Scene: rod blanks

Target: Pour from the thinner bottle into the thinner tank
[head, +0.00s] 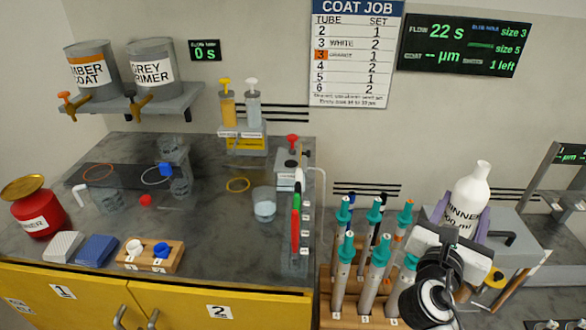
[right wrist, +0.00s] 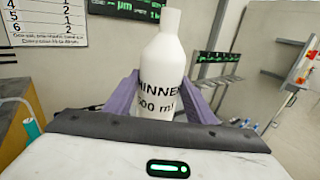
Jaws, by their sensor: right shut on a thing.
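The white thinner bottle (head: 474,192), labelled "...INNER" and "500 ml", is upright at the right of the head view. My right gripper (head: 462,212) is shut on its body with purple fingers on both sides. In the right wrist view the bottle (right wrist: 158,75) stands between the two fingers, its neck clear above them. A red can (head: 40,212) with a gold lid or funnel top stands at the far left of the counter. Its label is only partly readable as "...INNER", and no other tank with such a label shows. My left gripper is not in view.
A rack of teal-capped tubes (head: 338,290) stands close left of my right arm. A stand with a red and green column (head: 296,220), a beaker (head: 264,205) and glassware (head: 178,170) are on the counter. Coat tanks (head: 93,72) sit on a wall shelf.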

